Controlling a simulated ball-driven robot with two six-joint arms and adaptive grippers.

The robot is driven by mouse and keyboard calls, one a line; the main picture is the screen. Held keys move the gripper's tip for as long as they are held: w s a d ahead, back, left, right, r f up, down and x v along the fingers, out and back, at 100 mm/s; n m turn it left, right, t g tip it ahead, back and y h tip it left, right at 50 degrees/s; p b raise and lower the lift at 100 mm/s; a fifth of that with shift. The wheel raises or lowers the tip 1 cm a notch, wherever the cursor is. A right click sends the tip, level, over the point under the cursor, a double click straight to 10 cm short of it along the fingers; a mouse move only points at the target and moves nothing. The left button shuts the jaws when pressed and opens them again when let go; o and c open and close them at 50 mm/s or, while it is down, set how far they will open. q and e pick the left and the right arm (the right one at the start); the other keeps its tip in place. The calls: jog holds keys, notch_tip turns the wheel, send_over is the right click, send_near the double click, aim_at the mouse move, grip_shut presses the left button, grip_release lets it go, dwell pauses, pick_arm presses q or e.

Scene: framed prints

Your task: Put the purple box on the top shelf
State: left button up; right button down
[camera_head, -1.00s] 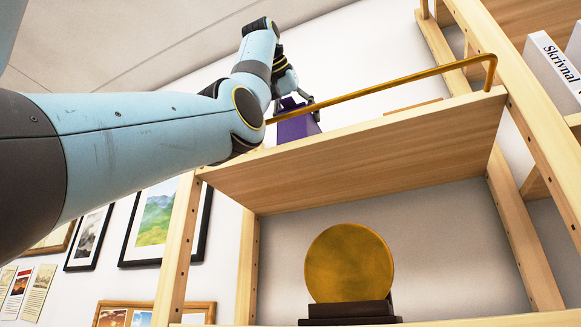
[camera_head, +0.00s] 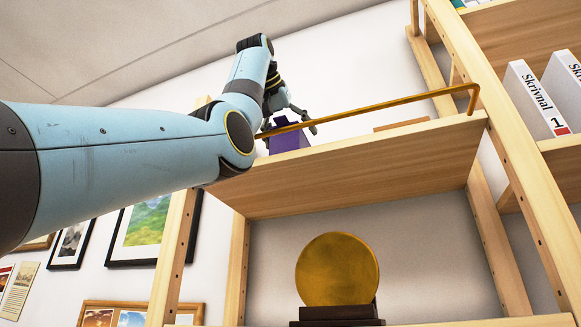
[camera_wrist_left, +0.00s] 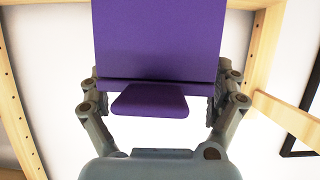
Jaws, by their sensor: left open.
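The purple box (camera_head: 290,141) stands on the top shelf (camera_head: 350,172), near its left end, behind the gold rail (camera_head: 375,105). It looks upright, and the shelf edge hides its base. My left gripper (camera_head: 289,125) is open at the box's narrow top knob, its fingers spread to either side. In the left wrist view the box (camera_wrist_left: 158,40) fills the upper middle with its knob (camera_wrist_left: 150,101) towards me. The gripper's fingers (camera_wrist_left: 160,100) lie on both sides of the knob, with a gap visible. My right gripper is out of view.
A flat wooden item (camera_head: 402,124) lies on the top shelf to the right. A gold disc (camera_head: 337,268) on a dark base stands on the shelf below. White binders (camera_head: 537,98) fill the neighbouring unit at right. Framed prints (camera_head: 145,225) hang behind at left.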

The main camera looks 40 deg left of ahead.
pick_arm(q)
jog(key=shift+b+v, duration=0.45)
jog(key=shift+v, duration=0.5)
jog(key=b+v, duration=0.2)
jog(key=v, duration=0.8)
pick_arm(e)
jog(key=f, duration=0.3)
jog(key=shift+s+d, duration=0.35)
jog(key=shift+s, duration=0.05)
pick_arm(q)
jog(key=shift+d, duration=0.1)
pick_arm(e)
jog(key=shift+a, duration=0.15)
